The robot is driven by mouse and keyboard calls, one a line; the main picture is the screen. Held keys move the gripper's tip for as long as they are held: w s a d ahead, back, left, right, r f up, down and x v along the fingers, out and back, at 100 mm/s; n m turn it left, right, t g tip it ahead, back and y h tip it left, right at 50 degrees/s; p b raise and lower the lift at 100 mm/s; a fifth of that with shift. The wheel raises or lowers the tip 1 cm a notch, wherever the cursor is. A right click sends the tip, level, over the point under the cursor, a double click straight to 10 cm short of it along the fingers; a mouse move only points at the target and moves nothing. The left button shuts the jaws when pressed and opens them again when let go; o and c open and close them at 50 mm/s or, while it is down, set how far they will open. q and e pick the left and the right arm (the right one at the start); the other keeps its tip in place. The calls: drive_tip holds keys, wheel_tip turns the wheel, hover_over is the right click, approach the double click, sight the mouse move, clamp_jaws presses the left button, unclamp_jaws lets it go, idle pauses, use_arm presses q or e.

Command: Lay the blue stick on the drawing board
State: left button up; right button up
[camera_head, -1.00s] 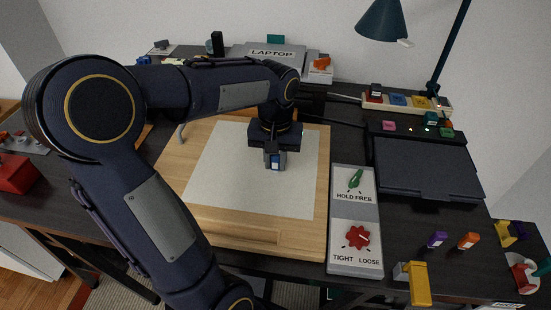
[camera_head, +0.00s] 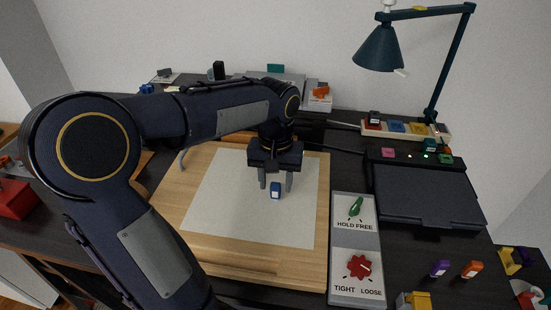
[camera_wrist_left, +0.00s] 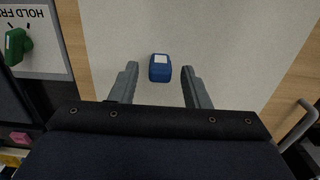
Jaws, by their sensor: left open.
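The blue stick (camera_head: 275,191) is a short blue block with a white label. It rests on the pale paper of the wooden drawing board (camera_head: 310,262), and it also shows in the left wrist view (camera_wrist_left: 160,69). My left gripper (camera_head: 275,186) is open just above and behind it. In the left wrist view the two fingers (camera_wrist_left: 160,84) stand apart on either side of the stick's near end, with a gap on each side and nothing between them held. My right gripper is not in view.
A grey panel with a green knob (camera_head: 356,207) and a red knob (camera_head: 358,267) lies right of the board. A closed dark laptop-like slab (camera_head: 428,195), a desk lamp (camera_head: 380,50), and purple (camera_head: 440,268) and orange (camera_head: 472,269) sticks are further right. The paper around the stick is clear.

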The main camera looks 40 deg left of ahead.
sight(276, 184)
use_arm(q)
wheel_tip(276, 184, up, 8)
drive_tip(key=shift+r, duration=0.2)
drive_tip(key=s+d+f+m+t+h, duration=0.1)
drive_tip(key=s+d+f+t, duration=0.1)
drive_tip(key=s+d+f, duration=0.1)
drive_tip(key=s+d+f+m+t+h, duration=0.1)
drive_tip(key=s+d+f, duration=0.2)
drive_tip(key=s, duration=0.3)
drive_tip(key=s+d+f+m+t+h, duration=0.1)
drive_tip(key=s+d+f+m+t, duration=0.1)
drive_tip(key=s+d+f, duration=0.1)
drive_tip(key=shift+s+d+f+t+h, duration=0.1)
drive_tip(key=shift+s+d+t+h, duration=0.25)
drive_tip(key=shift+s+d, duration=0.5)
